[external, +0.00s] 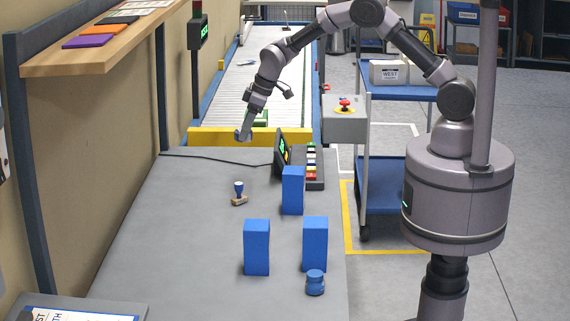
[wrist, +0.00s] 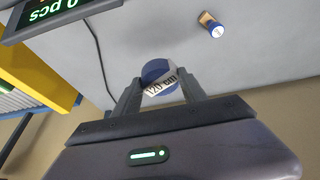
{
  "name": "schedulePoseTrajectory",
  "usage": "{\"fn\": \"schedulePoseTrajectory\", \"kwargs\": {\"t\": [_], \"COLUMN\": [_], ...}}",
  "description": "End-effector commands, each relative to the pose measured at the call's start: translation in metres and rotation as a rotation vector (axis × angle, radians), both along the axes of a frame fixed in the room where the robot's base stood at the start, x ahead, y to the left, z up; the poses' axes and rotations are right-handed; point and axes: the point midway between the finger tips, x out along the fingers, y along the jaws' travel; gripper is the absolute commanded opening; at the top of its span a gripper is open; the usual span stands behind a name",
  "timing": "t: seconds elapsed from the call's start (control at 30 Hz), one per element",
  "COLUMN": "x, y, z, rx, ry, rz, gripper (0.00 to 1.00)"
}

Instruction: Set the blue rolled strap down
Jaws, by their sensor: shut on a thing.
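My gripper (external: 246,124) is at the far end of the grey table (external: 180,240), in front of the yellow barrier. It is shut on the blue rolled strap (external: 241,135). In the wrist view the strap (wrist: 155,70) sits between the two fingertips of my gripper (wrist: 160,88), with a white "120 cm" label facing the camera. The gap between strap and table top is hard to judge. The table under the strap looks bare.
A black counting device (external: 300,160) stands right of my gripper, with a cable behind. Three blue blocks (external: 257,247) (external: 292,190) (external: 315,243) and a small blue weight (external: 315,282) stand in front. The left table area is clear.

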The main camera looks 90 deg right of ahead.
Motion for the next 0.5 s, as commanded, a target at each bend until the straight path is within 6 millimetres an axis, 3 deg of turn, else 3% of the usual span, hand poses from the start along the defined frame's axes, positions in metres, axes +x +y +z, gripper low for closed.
{"fn": "schedulePoseTrajectory", "kwargs": {"t": [0.23,0.4,0.5], "x": [-0.027,-0.068,-0.091], "y": [0.111,0.191,0.223], "z": [0.001,0.000,-0.001], "rx": [0.016,0.028,0.033], "ry": [0.010,0.020,0.026], "rz": [0.109,0.194,0.233], "gripper": [0.08,0.08,0.08]}}
